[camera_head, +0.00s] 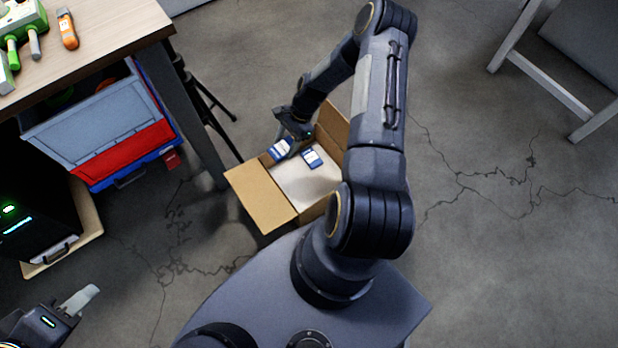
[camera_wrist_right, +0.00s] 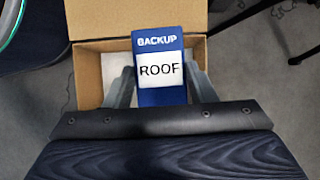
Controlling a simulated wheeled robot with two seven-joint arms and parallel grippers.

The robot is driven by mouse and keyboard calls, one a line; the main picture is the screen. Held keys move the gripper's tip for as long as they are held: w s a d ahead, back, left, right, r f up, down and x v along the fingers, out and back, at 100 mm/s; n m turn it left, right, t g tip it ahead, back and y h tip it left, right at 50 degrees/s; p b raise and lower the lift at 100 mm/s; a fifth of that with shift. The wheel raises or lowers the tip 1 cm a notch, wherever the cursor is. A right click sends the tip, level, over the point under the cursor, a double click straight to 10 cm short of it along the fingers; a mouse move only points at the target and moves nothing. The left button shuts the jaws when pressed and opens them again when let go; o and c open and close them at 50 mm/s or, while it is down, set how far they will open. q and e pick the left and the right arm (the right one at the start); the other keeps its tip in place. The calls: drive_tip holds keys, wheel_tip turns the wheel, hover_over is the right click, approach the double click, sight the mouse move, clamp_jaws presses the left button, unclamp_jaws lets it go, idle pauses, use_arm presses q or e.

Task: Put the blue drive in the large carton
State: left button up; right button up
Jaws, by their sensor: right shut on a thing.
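The blue drive (camera_wrist_right: 160,110) has a white label reading ROOF under the word BACKUP. My right gripper (camera_wrist_right: 160,78) is shut on it, with one finger on each side, above the open carton (camera_wrist_right: 90,20). In the head view the carton (camera_head: 262,197) stands on the floor with its flaps open. A blue-and-white piece (camera_head: 279,150) shows at my right gripper (camera_head: 290,143), over the carton's far left side. A second blue-and-white piece (camera_head: 312,158) lies inside on the pale bottom. My left gripper (camera_head: 78,302) is partly in view at the lower left; its opening is unclear.
A wooden table (camera_head: 110,22) with tools stands at the upper left, its leg (camera_head: 195,125) close to the carton. A blue-and-red bin (camera_head: 110,130) sits under the tabletop. A black box (camera_head: 38,215) is at the left.

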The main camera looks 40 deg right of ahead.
drive_tip(key=s+d+f+m+t+h, duration=0.1)
drive_tip(key=s+f+m+t, duration=0.15)
drive_tip(key=f+m, duration=0.2)
drive_tip(key=s+d+f+m+t+h, duration=0.1)
drive_tip(key=s+f+m, duration=0.2)
drive_tip(key=f, duration=0.3)
drive_tip(key=m+b, duration=0.2)
drive_tip(key=b, duration=0.2)
approach(301, 183)
drive_tip(key=shift+t, duration=0.35)
drive_tip(key=x, duration=0.6)
drive_tip(key=shift+s+a+f, duration=0.1)
drive_tip(key=shift+s+a, duration=0.05)
drive_tip(key=shift+s, duration=0.1)
drive_tip(key=shift+f, duration=0.1)
drive_tip(key=o, duration=1)
